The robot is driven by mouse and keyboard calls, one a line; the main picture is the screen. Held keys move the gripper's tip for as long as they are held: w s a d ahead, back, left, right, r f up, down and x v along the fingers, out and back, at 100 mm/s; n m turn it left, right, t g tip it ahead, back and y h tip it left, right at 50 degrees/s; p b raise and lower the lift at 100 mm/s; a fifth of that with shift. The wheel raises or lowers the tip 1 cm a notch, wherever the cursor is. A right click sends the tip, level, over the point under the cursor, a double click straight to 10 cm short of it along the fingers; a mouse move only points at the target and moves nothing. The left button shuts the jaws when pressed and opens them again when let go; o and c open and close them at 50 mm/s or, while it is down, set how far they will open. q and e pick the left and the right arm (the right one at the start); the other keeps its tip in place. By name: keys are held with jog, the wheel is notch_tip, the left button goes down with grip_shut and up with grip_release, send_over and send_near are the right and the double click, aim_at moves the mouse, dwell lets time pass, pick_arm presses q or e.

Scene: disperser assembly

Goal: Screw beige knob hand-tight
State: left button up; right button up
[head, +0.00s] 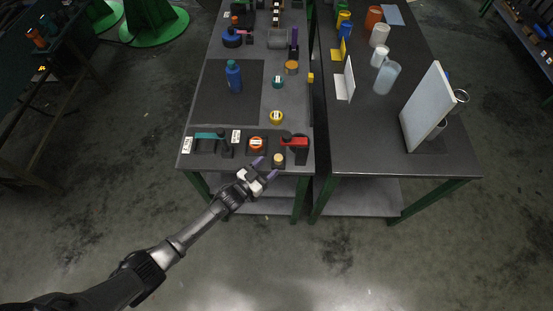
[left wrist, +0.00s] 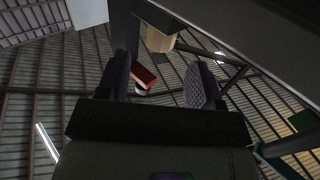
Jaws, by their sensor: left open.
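The beige knob (head: 278,158) sits on a small dark base near the front right corner of the left table. My left gripper (head: 267,167) is open, just in front and to the left of the knob, with its purple fingertips spread. In the left wrist view, the beige knob (left wrist: 160,40) shows beyond and between the two open fingers (left wrist: 162,72). The fingers look apart from it, though the exact gap is hard to tell. My right gripper is not in view.
A red-handled part (head: 295,141), an orange knob (head: 256,143) and a teal-handled part (head: 209,135) stand along the front edge. A blue bottle (head: 233,77) stands on a dark mat (head: 210,100). The right table holds a white panel (head: 426,107). The floor in front is free.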

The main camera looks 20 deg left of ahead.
aim_at(275, 161)
pick_arm(q)
jog(key=shift+x, duration=2.45)
